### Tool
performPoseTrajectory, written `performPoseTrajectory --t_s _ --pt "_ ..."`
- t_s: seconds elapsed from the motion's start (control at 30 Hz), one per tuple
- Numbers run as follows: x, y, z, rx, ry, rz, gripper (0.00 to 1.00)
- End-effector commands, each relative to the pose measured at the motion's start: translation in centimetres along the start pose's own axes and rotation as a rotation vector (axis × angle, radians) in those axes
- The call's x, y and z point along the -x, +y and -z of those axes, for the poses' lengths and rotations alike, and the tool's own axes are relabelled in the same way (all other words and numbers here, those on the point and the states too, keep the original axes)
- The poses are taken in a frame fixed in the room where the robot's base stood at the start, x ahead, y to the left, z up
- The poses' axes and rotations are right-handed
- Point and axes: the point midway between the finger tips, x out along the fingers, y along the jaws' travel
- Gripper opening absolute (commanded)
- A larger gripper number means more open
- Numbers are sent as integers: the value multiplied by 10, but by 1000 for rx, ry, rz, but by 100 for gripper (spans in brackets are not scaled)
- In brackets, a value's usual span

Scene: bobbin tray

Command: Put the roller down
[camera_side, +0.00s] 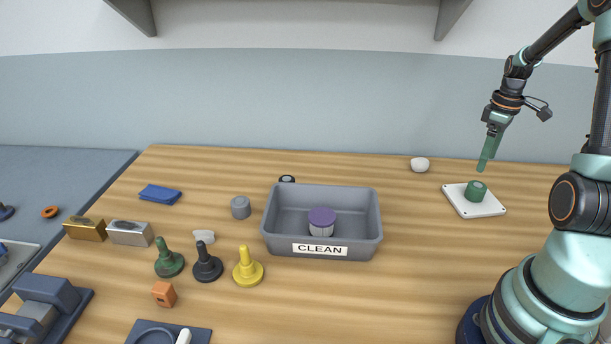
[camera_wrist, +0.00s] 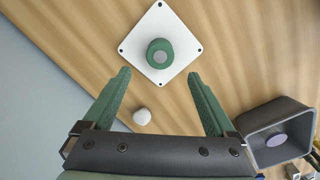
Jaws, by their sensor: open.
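A short green roller (camera_side: 475,191) stands upright on a white square plate (camera_side: 464,208) at the right of the table. In the wrist view the roller (camera_wrist: 160,54) shows its grey round end, in the middle of the white plate (camera_wrist: 182,27). My gripper (camera_side: 483,165) is above the plate and apart from the roller. In the wrist view my gripper (camera_wrist: 159,73) has its two green fingers spread wide with nothing between them. I cannot tell from the name alone whether this green piece is the task's roller.
A grey bin (camera_side: 373,228) labelled CLEAN holds a purple-topped piece (camera_side: 321,221). A white round lump (camera_side: 419,164) lies behind the plate. Green, black and yellow pegs (camera_side: 247,268) stand at the front left. The table between bin and plate is clear.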

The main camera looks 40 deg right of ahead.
Motion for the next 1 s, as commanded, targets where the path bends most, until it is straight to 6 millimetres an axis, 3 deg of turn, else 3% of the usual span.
performPoseTrajectory --t_s 0.1,0.27,0.37,0.43,0.6,0.7,0.9,1.0 --pt "17 0 0 0 1 -2 91" --pt "29 -2 2 1 2 -3 91" --pt "40 -15 15 2 14 -21 91" --pt "53 -34 31 2 33 -45 91" --pt "91 -109 73 -13 123 -108 91" --pt "108 -158 87 -26 190 -127 91" --pt "130 -251 92 -52 341 -114 91" --pt "134 -288 88 -65 405 -86 91"
